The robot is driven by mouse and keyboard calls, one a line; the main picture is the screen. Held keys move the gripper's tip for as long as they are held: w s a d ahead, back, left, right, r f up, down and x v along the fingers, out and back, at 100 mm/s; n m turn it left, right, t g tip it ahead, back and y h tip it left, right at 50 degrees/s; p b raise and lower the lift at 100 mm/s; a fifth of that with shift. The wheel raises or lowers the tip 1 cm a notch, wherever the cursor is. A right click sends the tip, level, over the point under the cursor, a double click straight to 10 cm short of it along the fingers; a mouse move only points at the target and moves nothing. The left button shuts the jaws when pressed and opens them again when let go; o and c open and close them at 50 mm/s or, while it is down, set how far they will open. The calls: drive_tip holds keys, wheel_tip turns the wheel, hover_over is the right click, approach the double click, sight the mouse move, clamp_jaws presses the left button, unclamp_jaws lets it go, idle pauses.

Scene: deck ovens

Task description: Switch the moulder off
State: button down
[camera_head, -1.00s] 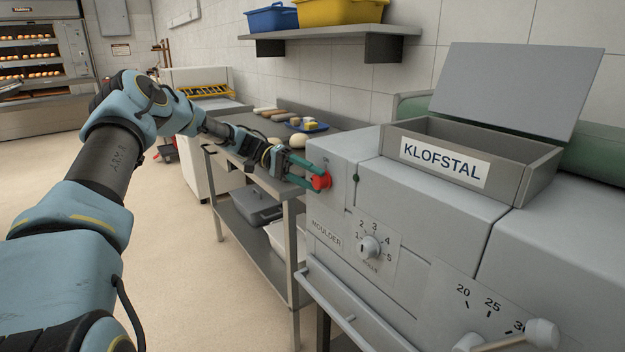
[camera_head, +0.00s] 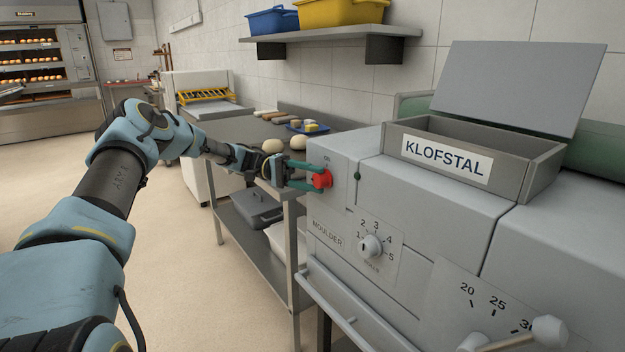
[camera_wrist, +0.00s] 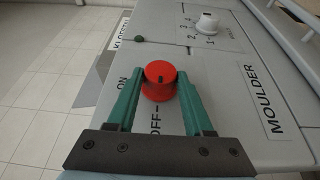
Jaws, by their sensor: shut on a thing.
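The moulder (camera_head: 335,215) is a grey machine at the right. Its red switch knob (camera_head: 322,179) sits on the front face near the left end. In the wrist view the knob (camera_wrist: 159,82) lies between the green fingers of my gripper (camera_wrist: 160,78), one on each side, shut on it. The ON label (camera_wrist: 123,82) is at the knob's left and the OFF label (camera_wrist: 156,122) is below it, partly hidden by my gripper. A small dark mark shows on the knob's face; I cannot tell which label it points to.
A white dial knob (camera_head: 370,246) and a lever (camera_head: 540,333) are further along the moulder's front. A steel table (camera_head: 236,128) with dough pieces stands beside it. A shelf (camera_head: 330,36) with bins hangs above. The floor at left is clear.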

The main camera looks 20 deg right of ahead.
drive_tip(key=shift+c, duration=1.5)
unclamp_jaws()
drive_tip(key=shift+w, duration=0.1)
drive_tip(key=b+v, duration=0.3)
drive_tip(key=v, duration=0.7)
drive_tip(key=shift+w+b, duration=0.25)
drive_tip(key=shift+b, duration=0.05)
drive_tip(key=shift+a, duration=0.15)
